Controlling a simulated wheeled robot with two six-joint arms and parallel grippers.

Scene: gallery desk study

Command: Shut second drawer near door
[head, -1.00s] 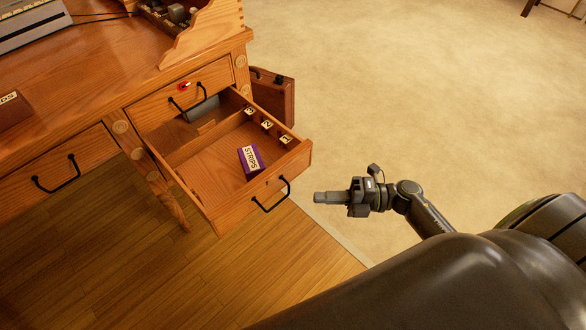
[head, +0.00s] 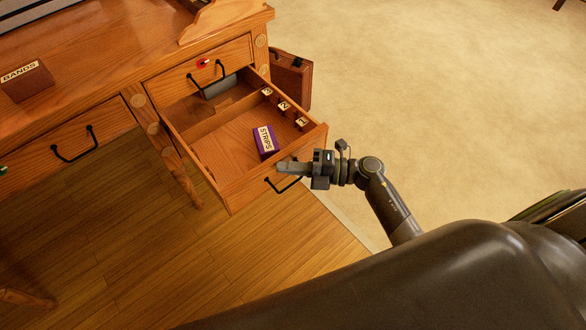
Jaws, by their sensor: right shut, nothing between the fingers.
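The second drawer (head: 240,195) of the wooden desk's right-hand stack is pulled well out below a closed upper drawer (head: 180,83). Its black handle (head: 283,188) is partly hidden by my right gripper. A purple box marked STRIPS (head: 265,142) lies in the open drawer, with several small labelled blocks along its right side. My right gripper (head: 282,168) is shut and empty, its fingertips at the drawer's front face just above the handle. I cannot tell if it touches the front. My left gripper is not in view.
A brown box marked BANDS (head: 27,80) stands on the desk top. Another drawer with a black handle (head: 74,144) is closed at the left. A brown case (head: 291,79) stands behind the open drawer. The pale floor to the right is clear.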

